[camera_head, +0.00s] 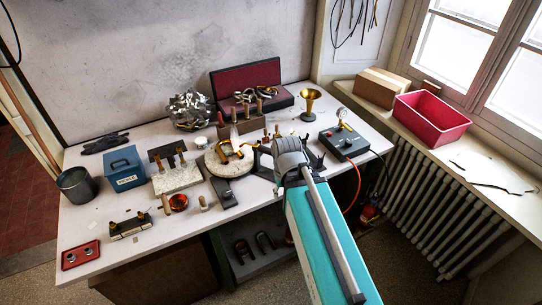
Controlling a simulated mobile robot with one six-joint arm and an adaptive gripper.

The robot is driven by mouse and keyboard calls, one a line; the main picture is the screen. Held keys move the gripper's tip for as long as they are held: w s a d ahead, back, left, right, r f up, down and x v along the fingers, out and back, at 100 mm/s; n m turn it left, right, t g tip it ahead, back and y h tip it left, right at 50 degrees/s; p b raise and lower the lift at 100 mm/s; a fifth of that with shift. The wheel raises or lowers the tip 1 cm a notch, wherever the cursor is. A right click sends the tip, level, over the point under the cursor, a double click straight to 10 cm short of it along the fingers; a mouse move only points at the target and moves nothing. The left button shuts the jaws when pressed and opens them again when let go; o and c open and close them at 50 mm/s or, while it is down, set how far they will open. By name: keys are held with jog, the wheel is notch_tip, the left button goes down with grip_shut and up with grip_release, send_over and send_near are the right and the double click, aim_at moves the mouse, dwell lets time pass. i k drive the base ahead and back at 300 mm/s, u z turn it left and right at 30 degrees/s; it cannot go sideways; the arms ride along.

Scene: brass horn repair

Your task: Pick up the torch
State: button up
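My gripper (288,168) hangs over the front middle of the workbench at the end of my teal and grey arm. Its dark parts show on both sides of the wrist, but the fingertips are hidden, so I cannot tell whether it is open or what lies between them. I cannot clearly make out the torch. A brass-coloured piece with a bent shape (229,150) lies on a pale round plate (216,162) left of my gripper; I cannot tell whether it is the torch. An orange hose (356,185) runs down right of my arm.
A dark box with a gauge (343,143) stands right of my gripper. A brass bell (309,103), a wooden tool block (240,127) and an open maroon case (251,89) stand behind. A pale block (177,178) and a blue box (125,168) are left. The front left bench has bare patches.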

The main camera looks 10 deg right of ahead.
aim_at(262, 148)
jog(key=z, duration=1.6)
jog(key=i, duration=2)
